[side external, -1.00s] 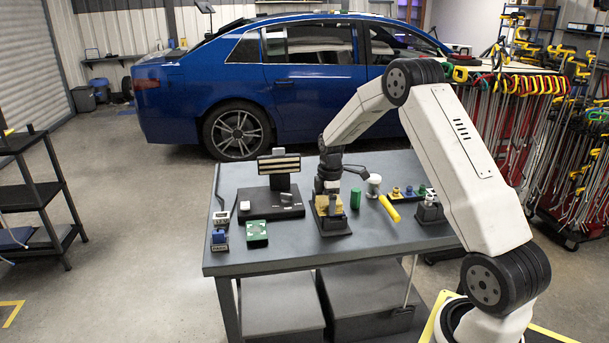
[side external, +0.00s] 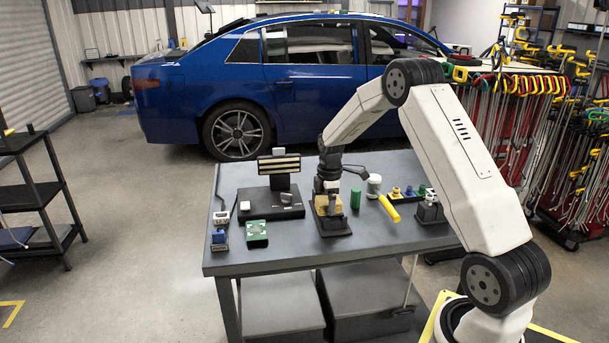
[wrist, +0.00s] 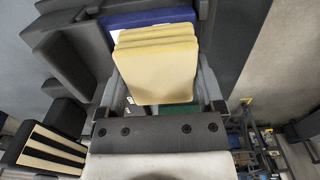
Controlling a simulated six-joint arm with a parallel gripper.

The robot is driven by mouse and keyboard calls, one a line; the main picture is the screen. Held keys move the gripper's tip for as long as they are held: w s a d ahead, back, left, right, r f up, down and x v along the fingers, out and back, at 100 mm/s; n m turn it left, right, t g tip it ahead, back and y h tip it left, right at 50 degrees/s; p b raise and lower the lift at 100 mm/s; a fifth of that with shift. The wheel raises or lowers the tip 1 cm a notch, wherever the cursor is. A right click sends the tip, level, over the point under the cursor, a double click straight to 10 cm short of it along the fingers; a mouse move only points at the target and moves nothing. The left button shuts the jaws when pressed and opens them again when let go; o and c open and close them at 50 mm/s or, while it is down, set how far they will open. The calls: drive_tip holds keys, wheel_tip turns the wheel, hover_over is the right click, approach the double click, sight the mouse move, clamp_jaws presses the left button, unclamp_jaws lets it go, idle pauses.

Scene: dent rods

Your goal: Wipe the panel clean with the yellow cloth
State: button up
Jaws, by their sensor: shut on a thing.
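A yellow folded cloth (wrist: 155,70) is gripped between the two fingers of my gripper (wrist: 160,100) in the wrist view. The cloth shows layered folds at its far edge. In the side view my gripper (side external: 328,188) points down over a dark stand (side external: 335,229), with the yellow cloth (side external: 333,206) at its end. A blue panel (wrist: 150,17) with a pale edge shows just beyond the cloth in the wrist view. The cloth covers part of it, and I cannot tell whether they touch.
A striped board (side external: 279,164) on a dark base (side external: 270,205) stands left of my gripper. A green cylinder (side external: 355,198), a yellow rod (side external: 389,208) and small parts lie to the right. A green box (side external: 257,233) sits at the front left. The bench front (side external: 310,251) is clear.

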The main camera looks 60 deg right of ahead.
sight(340, 200)
drive_tip(key=shift+w+a, duration=0.2)
drive_tip(key=shift+a, duration=0.1)
drive_tip(key=shift+s+d, duration=1.4)
drive_tip(key=shift+d, duration=0.05)
drive_tip(key=shift+w+a+r, duration=0.1)
drive_tip(key=shift+r, duration=3.95)
drive_tip(key=shift+r, duration=0.15)
wheel_tip(340, 200, up, 6)
drive_tip(key=shift+f, duration=0.15)
drive_tip(key=shift+a, duration=0.1)
